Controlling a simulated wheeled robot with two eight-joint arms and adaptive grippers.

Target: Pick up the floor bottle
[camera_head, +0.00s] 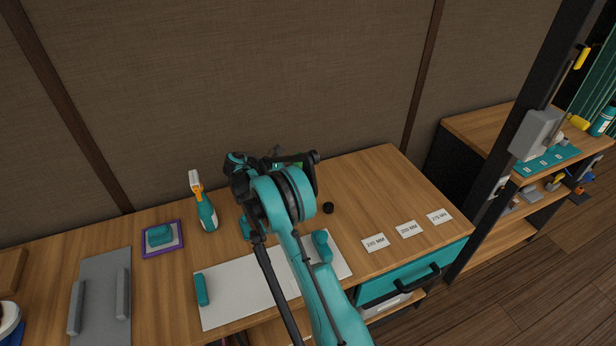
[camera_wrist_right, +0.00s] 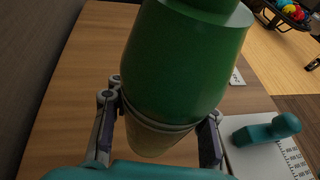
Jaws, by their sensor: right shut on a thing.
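A green bottle (camera_wrist_right: 185,60) with a cream part (camera_wrist_right: 160,138) at its near end fills the middle of the right wrist view. My right gripper (camera_wrist_right: 158,128) is shut on it, with one finger on each side of the cream part. In the head view my right arm hides most of the gripper and bottle above the bench. Only a bit of green (camera_head: 291,163) shows behind the wrist. A teal spray bottle (camera_head: 207,216) with an orange and white head stands upright on the bench, left of my arm. My left gripper is in neither view.
The wooden bench (camera_head: 365,185) holds a white measuring board (camera_head: 235,290) with teal blocks, a purple-framed tray (camera_head: 175,228), a grey plate (camera_head: 100,275), a small black cap (camera_head: 328,207) and several label cards (camera_head: 409,229). A dark post (camera_head: 500,170) and shelves stand right. The bench's back right is clear.

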